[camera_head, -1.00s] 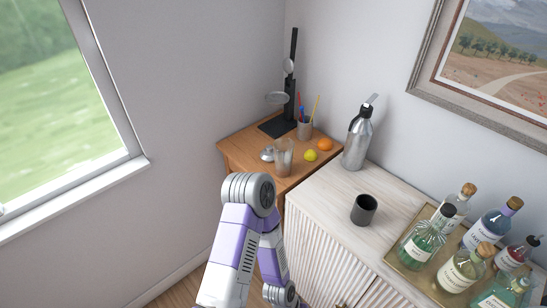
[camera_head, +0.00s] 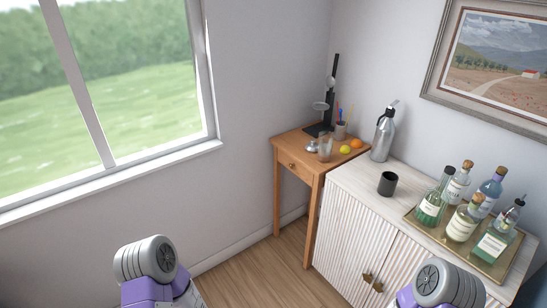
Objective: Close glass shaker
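A clear glass shaker (camera_head: 325,148) stands upright on the small wooden table in the corner. Its top looks uncovered. A small silvery piece (camera_head: 312,147), which looks like the shaker's lid, lies on the tabletop just left of the glass. Both are small and far off. Grey and purple links of my two arms show at the bottom left and bottom right. Neither gripper is in the picture, so where they are relative to the shaker cannot be seen.
On the wooden table (camera_head: 290,146) are a lemon (camera_head: 345,150), an orange (camera_head: 357,144), a pen cup (camera_head: 340,132) and a black stand (camera_head: 331,100). The white cabinet (camera_head: 350,205) holds a metal siphon (camera_head: 384,135), dark cup (camera_head: 387,184) and tray (camera_head: 411,219) of bottles. Floor before the table is clear.

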